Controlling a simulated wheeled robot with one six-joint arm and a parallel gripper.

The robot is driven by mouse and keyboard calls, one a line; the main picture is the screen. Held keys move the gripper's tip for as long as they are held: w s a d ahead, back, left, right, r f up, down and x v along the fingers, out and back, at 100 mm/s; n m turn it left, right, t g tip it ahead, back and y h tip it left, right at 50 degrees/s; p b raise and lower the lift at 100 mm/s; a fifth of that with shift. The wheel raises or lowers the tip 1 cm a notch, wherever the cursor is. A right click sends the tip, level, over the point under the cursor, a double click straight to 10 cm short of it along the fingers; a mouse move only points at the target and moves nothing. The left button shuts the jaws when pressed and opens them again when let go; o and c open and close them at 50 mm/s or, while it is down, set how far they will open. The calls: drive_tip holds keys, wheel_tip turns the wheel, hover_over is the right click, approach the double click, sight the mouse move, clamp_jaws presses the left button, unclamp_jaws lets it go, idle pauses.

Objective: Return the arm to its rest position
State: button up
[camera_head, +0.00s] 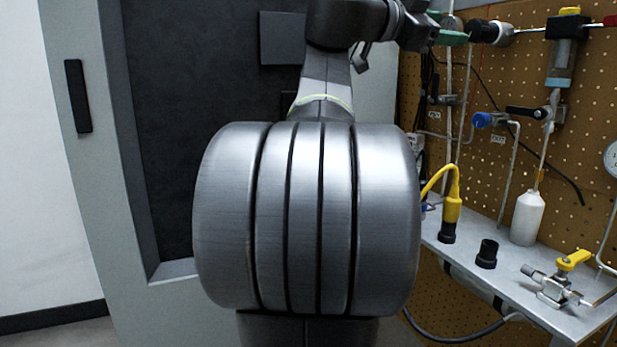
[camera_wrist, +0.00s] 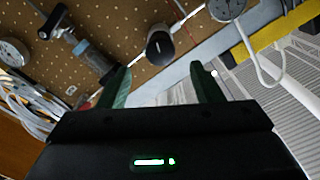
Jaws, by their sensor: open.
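My gripper (camera_head: 452,29) is at the top of the head view, at the end of my raised arm, pointing right toward the pegboard. In the wrist view its two green fingers (camera_wrist: 162,84) are spread apart with nothing between them. A dark cylindrical fitting (camera_wrist: 160,48) on a thin tube shows beyond the fingertips. In the head view a dark and silver fitting (camera_head: 491,32) lies just right of the fingers; whether they touch it I cannot tell. My large grey arm joint hides the middle of the head view.
A pegboard (camera_head: 590,110) with tubes, valves and a gauge (camera_head: 612,158) stands at the right. A shelf (camera_head: 540,300) below holds a white bottle (camera_head: 527,218), a yellow-handled valve (camera_head: 560,284), a black cap (camera_head: 487,254) and a yellow-black connector (camera_head: 450,215). A grey cabinet (camera_head: 85,185) stands at the left.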

sight(472, 31)
drive_tip(key=v, duration=0.6)
drive_tip(key=b+x, duration=0.1)
drive_tip(key=x, duration=1.2)
drive_tip(key=shift+d, duration=0.3)
drive_tip(key=shift+a+n, duration=0.15)
drive_tip(key=shift+n, duration=2.05)
drive_tip(key=n, duration=0.5)
drive_tip(key=n+p, duration=0.1)
drive_tip(key=n, duration=0.1)
drive_tip(key=n+p, duration=0.1)
drive_tip(key=n, duration=0.1)
drive_tip(key=n+p, duration=0.1)
drive_tip(key=shift+r+n, duration=0.25)
drive_tip(key=shift+n, duration=0.15)
drive_tip(key=shift+s+n+p, duration=0.1)
drive_tip(key=shift+n+p, duration=0.75)
drive_tip(key=shift+n, duration=0.15)
drive_tip(key=shift+f+n+p, duration=0.2)
drive_tip(key=shift+n+p, duration=0.15)
drive_tip(key=shift+n, duration=0.35)
